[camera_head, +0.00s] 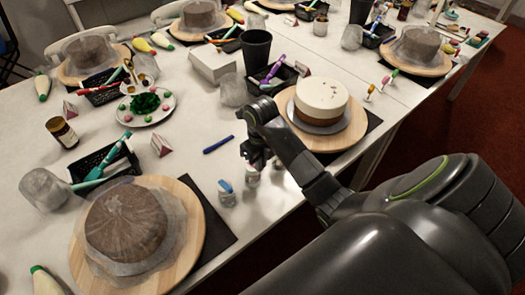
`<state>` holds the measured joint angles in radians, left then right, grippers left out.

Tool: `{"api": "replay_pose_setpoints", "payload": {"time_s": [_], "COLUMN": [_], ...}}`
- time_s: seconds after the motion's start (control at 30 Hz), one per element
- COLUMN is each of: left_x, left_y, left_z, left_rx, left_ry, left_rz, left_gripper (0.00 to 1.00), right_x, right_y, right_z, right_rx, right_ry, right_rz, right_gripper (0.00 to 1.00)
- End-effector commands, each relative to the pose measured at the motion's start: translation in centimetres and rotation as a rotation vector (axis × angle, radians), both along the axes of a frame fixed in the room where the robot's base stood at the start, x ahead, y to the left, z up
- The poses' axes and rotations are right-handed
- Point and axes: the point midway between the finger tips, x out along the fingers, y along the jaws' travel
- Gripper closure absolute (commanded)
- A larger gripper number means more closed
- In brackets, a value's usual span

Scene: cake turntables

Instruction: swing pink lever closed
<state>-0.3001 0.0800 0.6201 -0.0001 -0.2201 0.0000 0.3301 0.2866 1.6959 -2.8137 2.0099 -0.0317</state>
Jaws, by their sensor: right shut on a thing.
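My right gripper (257,164) points down over the front part of the table, left of the white-topped cake (321,94). It is shut on a small pale container (252,176), mostly hidden by the fingers. A similar small container with a blue top (226,190) stands to the left, apart from the gripper. I cannot make out a pink lever; it may be too small or hidden behind the gripper. My left gripper is not in view.
A wrapped brown cake on a wooden turntable (190,245) stands at the front left. A black cup (257,51) and a black basket (267,84) stand farther back. Bare table surrounds the pen.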

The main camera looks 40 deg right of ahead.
Motion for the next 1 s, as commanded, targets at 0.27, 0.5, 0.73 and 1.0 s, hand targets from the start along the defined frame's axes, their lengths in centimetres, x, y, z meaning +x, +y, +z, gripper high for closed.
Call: {"api": "replay_pose_setpoints", "payload": {"time_s": [0.27, 0.5, 0.73, 1.0], "left_x": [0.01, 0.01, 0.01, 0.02], "left_y": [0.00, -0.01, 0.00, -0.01], "left_z": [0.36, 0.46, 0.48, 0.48], "left_rx": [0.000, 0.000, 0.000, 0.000], "left_ry": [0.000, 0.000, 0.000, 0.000], "left_rz": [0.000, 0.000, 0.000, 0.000], "left_gripper": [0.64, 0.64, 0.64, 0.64], "right_x": [-0.19, -0.21, -0.21, -0.21], "right_y": [0.79, 1.05, 1.11, 1.12], "right_z": [0.03, 0.02, 0.00, 0.00], "right_rx": [0.001, 0.000, -0.001, 0.000], "right_ry": [0.000, 0.000, 0.000, 0.000], "right_rz": [-0.167, -0.238, -0.255, -0.254], "right_gripper": [1.00, 1.00, 1.00, 1.00]}}
